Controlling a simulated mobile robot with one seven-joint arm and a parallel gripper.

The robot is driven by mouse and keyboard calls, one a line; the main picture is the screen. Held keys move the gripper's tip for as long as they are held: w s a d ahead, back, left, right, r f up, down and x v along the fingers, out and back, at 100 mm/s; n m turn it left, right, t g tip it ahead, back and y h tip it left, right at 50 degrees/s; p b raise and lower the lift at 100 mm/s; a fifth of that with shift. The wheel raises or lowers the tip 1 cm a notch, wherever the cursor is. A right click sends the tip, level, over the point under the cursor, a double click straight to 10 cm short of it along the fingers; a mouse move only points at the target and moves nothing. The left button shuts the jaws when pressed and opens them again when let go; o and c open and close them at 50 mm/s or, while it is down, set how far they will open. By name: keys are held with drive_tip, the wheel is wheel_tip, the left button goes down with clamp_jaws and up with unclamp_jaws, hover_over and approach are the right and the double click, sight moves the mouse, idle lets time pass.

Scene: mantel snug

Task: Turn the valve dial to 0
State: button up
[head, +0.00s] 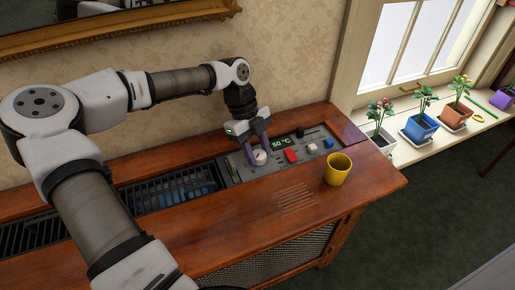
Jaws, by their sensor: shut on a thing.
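The white valve dial (260,158) sits on the grey control panel set into the wooden cabinet top. My gripper (258,152) points down at the panel and is shut on the dial, with a finger on each side. The fingers hide part of the dial. I cannot read its marks or pointer at this size. A small green display (281,143) on the panel, right of the dial, appears to read 50 °C.
A red switch (292,155), a blue button (328,143) and small sliders lie right of the dial. A yellow cup (338,169) stands on the cabinet top (225,225) in front of the panel. Several potted plants line the windowsill (425,150) at right.

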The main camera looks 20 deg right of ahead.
idle(0.3)
drive_tip(key=o, duration=1)
